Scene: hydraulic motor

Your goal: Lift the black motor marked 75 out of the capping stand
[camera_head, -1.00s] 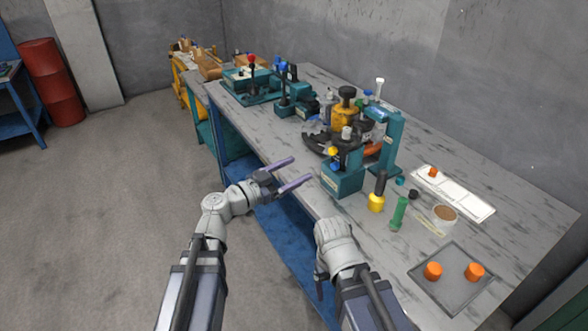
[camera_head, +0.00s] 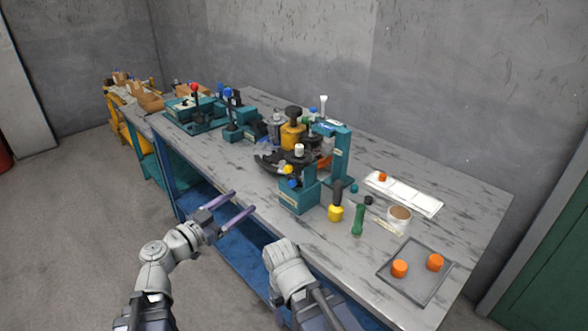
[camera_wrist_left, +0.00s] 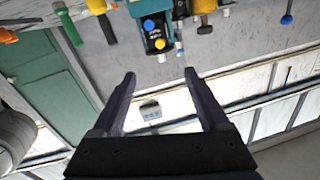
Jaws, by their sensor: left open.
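The teal capping stand (camera_head: 299,196) is at the front edge of the bench, with a column and a top arm. A dark body with a pale top stands at the stand, beside a dark curved rack. I take it for the black motor (camera_head: 299,164), but the 75 cannot be read. In the left wrist view the stand (camera_wrist_left: 155,28) shows upside down at the top. My left gripper (camera_head: 242,203) is open and empty, left of the stand and apart from it, near the bench's front edge. My right arm's end (camera_head: 285,262) is in front of the bench; its jaws are hidden.
A yellow-based tool (camera_head: 335,213) and a green-handled tool (camera_head: 358,219) stand right of the stand. A tray (camera_head: 414,284) with orange caps and a white strip (camera_head: 410,195) lie further right. Teal fixtures (camera_head: 198,122) stand at the back left.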

